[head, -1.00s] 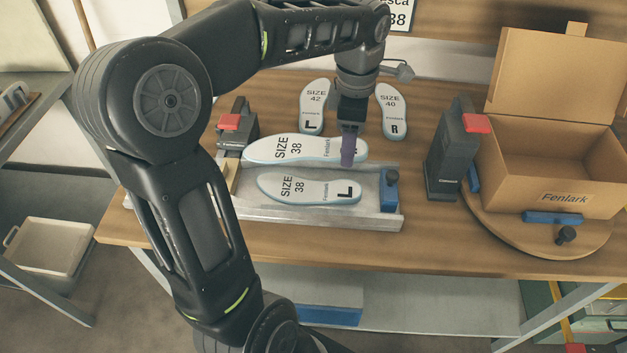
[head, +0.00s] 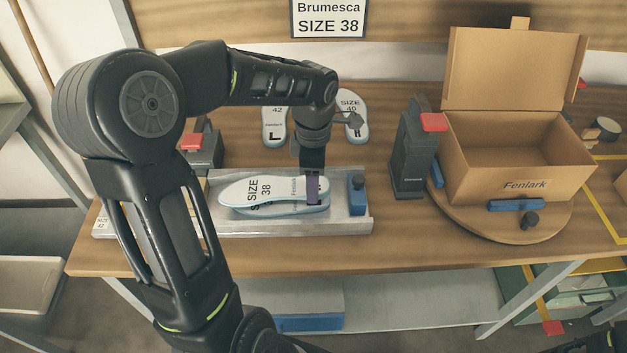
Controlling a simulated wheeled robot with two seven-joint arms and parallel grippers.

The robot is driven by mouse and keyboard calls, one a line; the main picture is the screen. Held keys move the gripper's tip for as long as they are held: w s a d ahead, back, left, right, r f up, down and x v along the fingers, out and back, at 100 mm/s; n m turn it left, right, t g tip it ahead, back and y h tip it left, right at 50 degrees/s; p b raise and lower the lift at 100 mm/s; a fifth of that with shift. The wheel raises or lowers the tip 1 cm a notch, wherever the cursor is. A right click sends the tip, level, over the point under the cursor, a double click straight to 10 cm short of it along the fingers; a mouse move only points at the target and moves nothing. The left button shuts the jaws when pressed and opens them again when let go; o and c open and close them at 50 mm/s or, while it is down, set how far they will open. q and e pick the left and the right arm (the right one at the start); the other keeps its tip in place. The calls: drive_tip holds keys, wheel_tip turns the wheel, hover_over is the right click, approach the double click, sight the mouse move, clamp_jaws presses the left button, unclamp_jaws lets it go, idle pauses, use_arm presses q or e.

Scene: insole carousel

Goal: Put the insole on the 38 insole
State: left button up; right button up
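My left gripper (head: 313,190) reaches down over the metal tray (head: 350,226) and is shut on the heel end of a white insole (head: 240,190) marked SIZE 38. The held insole lies over the other SIZE 38 insole (head: 290,211) in the tray and covers most of it. Only the lower edge and part of the heel of the lower insole show. I cannot tell whether the two touch. My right gripper is not in view.
A SIZE 42 insole (head: 274,127) and a SIZE 40 insole (head: 352,117) lie behind the tray. A dark stand with a red top (head: 411,160) is to its right. An open Fenlark box (head: 475,178) sits on a round wooden board (head: 470,228). A sign (head: 328,18) reads Brumesca SIZE 38.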

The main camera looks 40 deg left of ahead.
use_arm(q)
drive_tip(key=shift+f, duration=0.55)
drive_tip(key=shift+f+b, duration=0.5)
drive_tip(key=shift+b, duration=0.1)
drive_tip(key=shift+f, duration=0.1)
drive_tip(key=o, duration=1.3)
drive_tip(key=shift+o, duration=0.2)
